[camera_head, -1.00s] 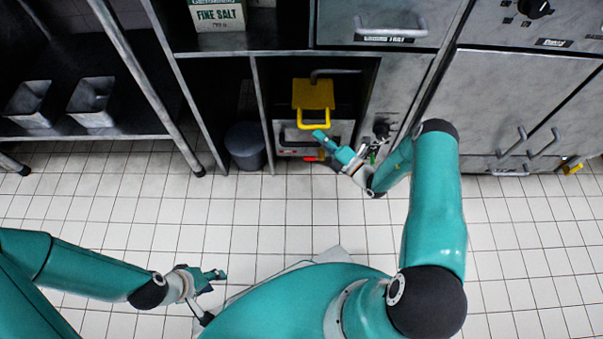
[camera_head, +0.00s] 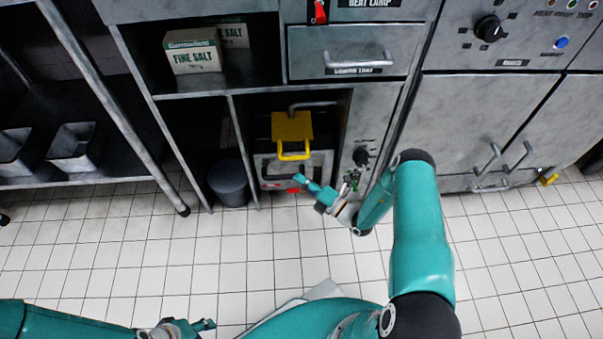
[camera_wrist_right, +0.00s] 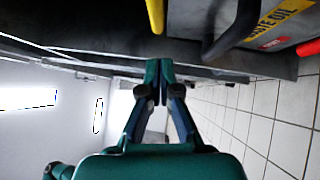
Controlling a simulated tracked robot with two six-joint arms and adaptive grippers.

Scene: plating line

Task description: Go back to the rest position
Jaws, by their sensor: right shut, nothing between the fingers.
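My right gripper (camera_head: 308,187) is in front of the low bay under the counter, just below the yellow handle (camera_head: 293,150). In the right wrist view its fingers (camera_wrist_right: 159,72) are together with nothing between them. The yellow handle shows partly at the top of that view (camera_wrist_right: 155,14), apart from the fingertips. My left gripper (camera_head: 203,325) is at the bottom left of the head view, over the floor. It is cut by the frame edge, and its opening is unclear.
A waste oil unit (camera_wrist_right: 262,30) with a red part (camera_head: 276,184) sits in the bay. A dark bin (camera_head: 228,182) stands left of it. Fine salt boxes (camera_head: 192,52) are on the shelf above. A drawer (camera_head: 345,50) and cabinets (camera_head: 480,110) are higher and right. The tiled floor (camera_head: 520,270) is clear.

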